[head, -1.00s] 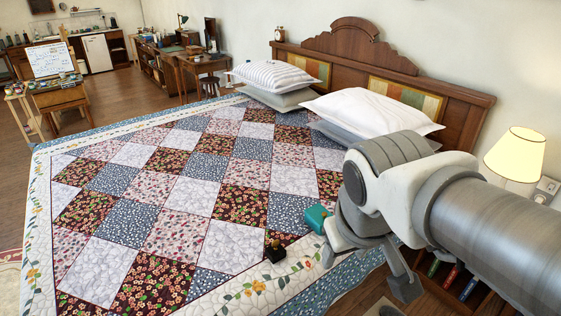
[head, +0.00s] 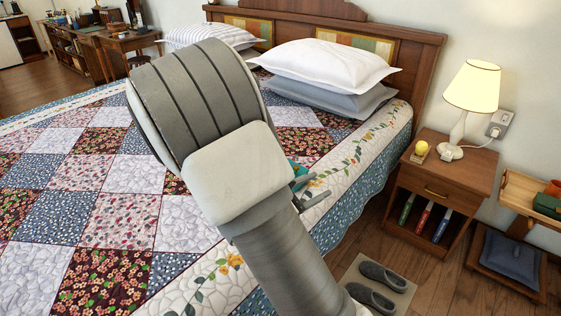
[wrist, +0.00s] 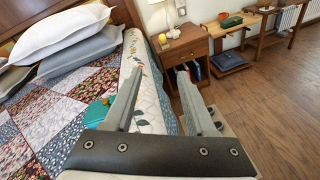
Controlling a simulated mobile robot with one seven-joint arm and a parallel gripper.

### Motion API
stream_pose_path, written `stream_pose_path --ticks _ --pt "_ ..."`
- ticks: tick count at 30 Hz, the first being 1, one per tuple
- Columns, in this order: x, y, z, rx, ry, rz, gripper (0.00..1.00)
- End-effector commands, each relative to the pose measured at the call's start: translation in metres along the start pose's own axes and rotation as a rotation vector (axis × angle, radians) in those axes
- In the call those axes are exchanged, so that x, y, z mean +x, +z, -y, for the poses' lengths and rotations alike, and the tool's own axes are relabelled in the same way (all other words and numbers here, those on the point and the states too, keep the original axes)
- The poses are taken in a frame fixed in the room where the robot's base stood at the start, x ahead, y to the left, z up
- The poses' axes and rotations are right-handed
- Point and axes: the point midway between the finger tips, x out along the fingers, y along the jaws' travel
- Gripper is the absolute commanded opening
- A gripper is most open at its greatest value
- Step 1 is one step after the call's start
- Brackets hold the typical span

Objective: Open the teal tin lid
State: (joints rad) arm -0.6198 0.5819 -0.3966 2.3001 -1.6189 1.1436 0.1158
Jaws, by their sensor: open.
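The teal tin (wrist: 97,112) lies on the quilt near the bed's edge, low and left of my gripper in the wrist view. Only a sliver of teal (head: 298,172) shows in the head view, mostly hidden behind my arm. I cannot tell from these frames whether its lid is open or shut. My gripper (wrist: 160,75) is open with nothing between its fingers. The fingers point past the bed's edge toward the nightstand, with the tin beside the left finger and apart from the jaw gap. In the head view my arm covers most of the gripper.
The patchwork bed (head: 115,205) fills the left and has pillows (head: 335,65) at its head. A nightstand (head: 447,185) with a lamp (head: 473,90) stands right of it. Slippers (head: 378,285) lie on the floor. A small wooden table (head: 522,190) stands farther right. Open floor shows at right in the wrist view.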

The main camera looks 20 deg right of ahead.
Motion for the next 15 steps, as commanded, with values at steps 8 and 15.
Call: stream_pose_path --ticks 8,15 --pt "-0.009 -0.106 -0.038 -0.336 0.371 0.073 0.56" --pt "-0.015 -0.136 -0.050 -0.432 0.486 0.088 0.56"
